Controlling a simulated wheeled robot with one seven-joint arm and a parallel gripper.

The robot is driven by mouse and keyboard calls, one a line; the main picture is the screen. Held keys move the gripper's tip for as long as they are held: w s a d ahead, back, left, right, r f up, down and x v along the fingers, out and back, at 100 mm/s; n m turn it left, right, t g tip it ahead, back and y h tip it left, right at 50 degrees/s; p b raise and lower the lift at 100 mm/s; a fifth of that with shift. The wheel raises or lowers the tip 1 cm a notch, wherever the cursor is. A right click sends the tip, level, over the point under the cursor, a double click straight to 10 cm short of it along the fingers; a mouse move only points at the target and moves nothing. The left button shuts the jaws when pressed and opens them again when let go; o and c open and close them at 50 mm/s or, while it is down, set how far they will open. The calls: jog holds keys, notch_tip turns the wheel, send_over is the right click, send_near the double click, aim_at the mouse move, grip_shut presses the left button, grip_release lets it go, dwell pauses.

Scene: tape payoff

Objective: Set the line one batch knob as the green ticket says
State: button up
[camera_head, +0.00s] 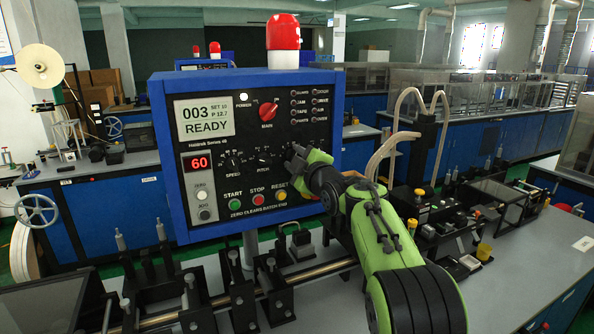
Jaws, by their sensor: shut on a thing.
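A blue control box (160,150) with a black panel faces me. Its display (206,116) reads 003, SET 10, P 12.7, READY. A red readout (198,163) shows 60. The SPEED knob (232,162) and PITCH knob (264,160) stand in a row. My gripper (296,156), on the green arm, is at the panel just right of PITCH, shut on a knob in that row. The gripper hides this knob's label and pointer, so I cannot read its setting. I cannot make out a green ticket.
The red MAIN switch (268,112) sits above the knobs. START (235,206), STOP (258,199) and RESET (280,196) buttons lie below. A red beacon (283,32) tops the box. Line fixtures (240,290) stand in front; a bench with small parts (440,220) is at right.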

jog(key=shift+f+n+b, duration=0.1)
jog(key=shift+n+b, duration=0.6)
jog(key=shift+n, duration=0.6)
jog(key=o, duration=1)
jog(key=shift+o, duration=0.2)
jog(key=b+v, duration=0.5)
jog(key=v, duration=1)
jog(key=shift+s, duration=0.4)
jog(key=shift+d, duration=0.1)
